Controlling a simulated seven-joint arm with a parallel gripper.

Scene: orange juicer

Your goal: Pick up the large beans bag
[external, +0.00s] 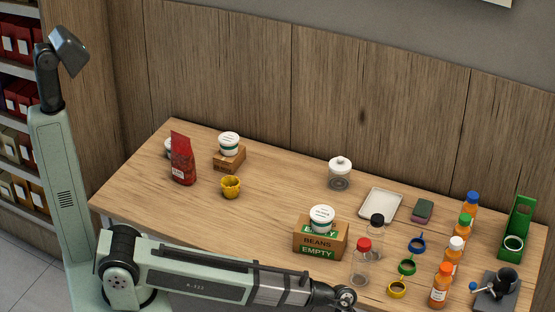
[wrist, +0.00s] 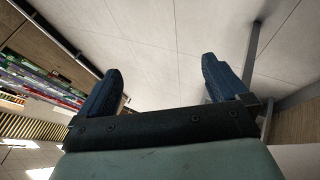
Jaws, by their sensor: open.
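A red beans bag (external: 182,160) stands upright at the back left of the wooden table in the external view. It looks like the only bag on the table. My arm stretches low along the table's front edge, and its end runs to the bottom of the external view, where the gripper itself is cut off. In the wrist view my gripper (wrist: 158,90) has two dark blue fingers wide apart with nothing between them. The bag does not show in the wrist view, which shows ceiling or wall panels and shelves.
A yellow cup (external: 231,187) and a small box with a white-lidded tub (external: 229,143) stand right of the bag. A box marked beans and empty (external: 320,240) stands nearer the front. Bottles (external: 441,285), jars and a tray (external: 380,206) crowd the right. The table's left front is clear.

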